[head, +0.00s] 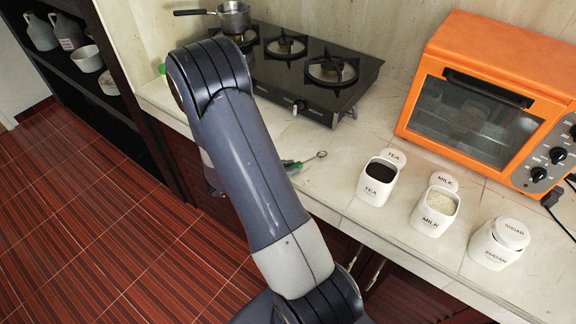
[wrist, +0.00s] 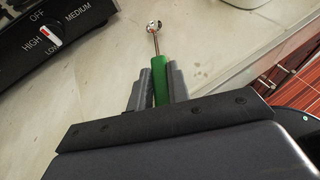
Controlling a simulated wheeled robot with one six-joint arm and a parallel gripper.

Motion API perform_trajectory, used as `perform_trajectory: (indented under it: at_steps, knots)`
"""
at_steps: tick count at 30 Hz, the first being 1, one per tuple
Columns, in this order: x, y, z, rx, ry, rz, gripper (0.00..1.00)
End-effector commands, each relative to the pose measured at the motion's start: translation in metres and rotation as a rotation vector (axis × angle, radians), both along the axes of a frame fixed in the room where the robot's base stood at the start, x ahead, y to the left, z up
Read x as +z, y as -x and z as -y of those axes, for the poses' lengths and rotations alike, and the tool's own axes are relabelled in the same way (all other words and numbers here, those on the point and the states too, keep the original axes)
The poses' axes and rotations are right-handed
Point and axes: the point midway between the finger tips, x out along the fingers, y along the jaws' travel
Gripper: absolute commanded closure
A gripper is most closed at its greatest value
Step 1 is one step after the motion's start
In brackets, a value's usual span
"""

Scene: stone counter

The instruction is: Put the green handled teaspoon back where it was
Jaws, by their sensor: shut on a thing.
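The green handled teaspoon (wrist: 160,82) has a thin metal shaft and a small metal bowl. In the wrist view its handle lies between the two grey fingers of my gripper (wrist: 158,84), which is shut on it. The bowl points away from the gripper, over the pale counter. In the head view the teaspoon (head: 309,159) shows just right of my arm, with its bowl toward the tea jar. My arm hides most of the gripper there. I cannot tell the exact gap between teaspoon and counter.
The tea jar (head: 376,184) and milk jar (head: 433,213) stand open, lids behind them. The sugar jar (head: 495,247) has its lid on top, askew. A black gas stove (head: 310,75) with a saucepan (head: 233,17) is behind; an orange oven (head: 490,95) stands right.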

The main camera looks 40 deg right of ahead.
Motion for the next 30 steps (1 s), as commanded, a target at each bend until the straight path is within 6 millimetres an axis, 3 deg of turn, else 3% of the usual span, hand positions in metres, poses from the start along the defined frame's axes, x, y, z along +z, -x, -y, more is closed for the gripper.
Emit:
perform_trajectory:
  at_steps: [30]
  knots:
    - [-0.014,0.0,0.0,0.0,0.0,0.0,1.0]
